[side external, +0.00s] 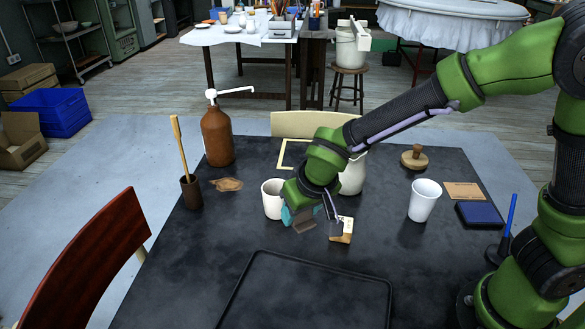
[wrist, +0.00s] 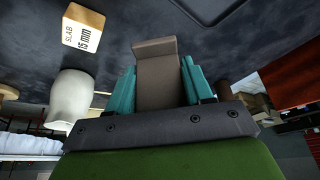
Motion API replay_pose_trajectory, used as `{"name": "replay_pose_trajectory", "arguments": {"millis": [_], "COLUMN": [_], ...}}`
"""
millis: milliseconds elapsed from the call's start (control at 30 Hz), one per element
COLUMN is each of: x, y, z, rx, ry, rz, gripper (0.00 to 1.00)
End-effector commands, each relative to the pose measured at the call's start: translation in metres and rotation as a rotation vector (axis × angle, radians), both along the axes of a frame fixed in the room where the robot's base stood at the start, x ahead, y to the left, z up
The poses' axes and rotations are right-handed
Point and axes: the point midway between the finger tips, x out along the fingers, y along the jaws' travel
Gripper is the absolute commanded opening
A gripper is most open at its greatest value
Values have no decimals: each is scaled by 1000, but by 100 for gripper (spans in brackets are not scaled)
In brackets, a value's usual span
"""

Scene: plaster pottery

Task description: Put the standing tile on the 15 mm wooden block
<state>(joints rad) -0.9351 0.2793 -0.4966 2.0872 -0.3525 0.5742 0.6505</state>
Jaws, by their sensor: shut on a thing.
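My gripper (side external: 303,215) has teal fingers and is shut on a grey-brown tile (side external: 305,227), low over the dark table. In the wrist view the tile (wrist: 157,78) sits between the two teal fingers of my gripper (wrist: 158,85), its far end sticking out past them. The wooden block (side external: 346,230) is on the table just right of the tile in the side view, apart from it. In the wrist view the block (wrist: 83,27) shows its "SLAB 15 mm" label at upper left. Whether the tile's lower edge touches the table is unclear.
A white cup (side external: 271,199) stands close behind my gripper, and a white pitcher (side external: 353,176) is partly hidden by my arm. A dark tray (side external: 262,254) lies in front. A brown bottle (side external: 217,137) and brush pot (side external: 190,192) stand left; a white cup (side external: 424,200) stands right.

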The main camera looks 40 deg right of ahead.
Motion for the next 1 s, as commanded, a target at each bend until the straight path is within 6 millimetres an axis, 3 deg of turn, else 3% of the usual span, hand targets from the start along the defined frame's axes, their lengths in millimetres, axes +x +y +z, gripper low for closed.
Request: {"name": "replay_pose_trajectory", "arguments": {"millis": [100, 200, 333, 533, 1000], "x": [1, -3, -12, -20, -21], "y": [-48, -83, -109, -115, -115], "z": [13, 22, 28, 22, -42], "rx": [0, -1, -1, -4, -5], "ry": [-1, -2, -1, 0, 1], "rz": [-321, -585, -846, -1011, -1024], "gripper": [21, 21, 21, 21, 21]}}
